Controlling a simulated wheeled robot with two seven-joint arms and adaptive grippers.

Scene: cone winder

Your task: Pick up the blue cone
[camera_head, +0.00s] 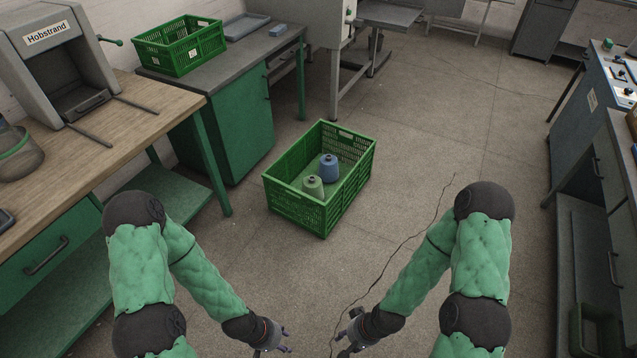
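The blue cone (329,168) stands upright inside a green crate (298,209) on the floor, ahead of my arms. A pale green cone (313,187) stands in the same crate, nearer to me and slightly left of the blue one. My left gripper (286,342) is at the bottom of the view, below and in front of the crate, apart from it. My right gripper (344,336) is to its right, also apart from the crate. Both grippers are small in view, and their finger openings are hard to make out. I see nothing held in either.
A wooden bench (150,95) with a grey machine labelled Hobstrand (50,60) stands at the left. Behind it, a dark-topped green cabinet (240,125) carries another green crate (180,48). Grey consoles (590,140) line the right. The cracked floor (440,130) right of the crate is clear.

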